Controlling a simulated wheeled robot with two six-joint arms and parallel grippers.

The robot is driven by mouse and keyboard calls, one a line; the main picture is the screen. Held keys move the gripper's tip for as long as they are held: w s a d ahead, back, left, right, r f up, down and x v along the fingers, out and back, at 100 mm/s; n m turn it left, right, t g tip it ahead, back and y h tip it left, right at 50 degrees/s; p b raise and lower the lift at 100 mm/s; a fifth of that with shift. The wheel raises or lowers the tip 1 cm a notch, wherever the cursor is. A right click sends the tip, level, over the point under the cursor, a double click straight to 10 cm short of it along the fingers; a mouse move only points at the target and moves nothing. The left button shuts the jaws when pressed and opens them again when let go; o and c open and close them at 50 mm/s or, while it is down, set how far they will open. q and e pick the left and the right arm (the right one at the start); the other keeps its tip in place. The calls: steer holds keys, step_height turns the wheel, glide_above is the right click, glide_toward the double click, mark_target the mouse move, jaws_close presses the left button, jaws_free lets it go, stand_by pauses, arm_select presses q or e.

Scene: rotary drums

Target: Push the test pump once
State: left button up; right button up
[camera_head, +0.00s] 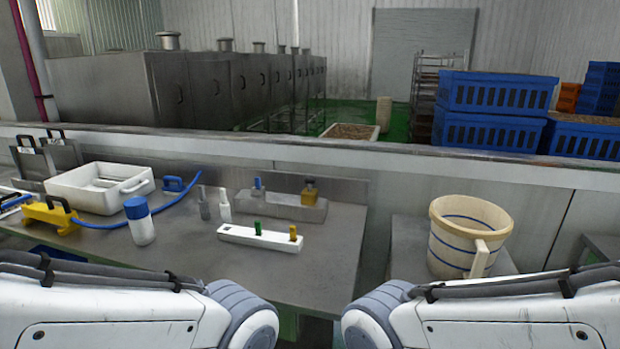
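Which thing is the test pump is not certain. A yellow device (48,215) with a black handle sits at the left of the metal table, and a blue hose (110,225) runs from near it toward a blue handled piece (174,184) at the back. A small grey bottle (204,208) and a small white bottle (225,210), both with narrow tops, stand upright mid-table. My two white arms show at the bottom left and bottom right. Neither gripper is in view, and nothing on the table is touched by the visible arm parts.
A white tray (75,192), a blue-capped white bottle (143,228), a white bar (235,236) with green and yellow pegs, and a grey block (285,208) with two small items share the table (210,270). A cream bucket (440,235) stands right, past a gap. A low wall runs behind.

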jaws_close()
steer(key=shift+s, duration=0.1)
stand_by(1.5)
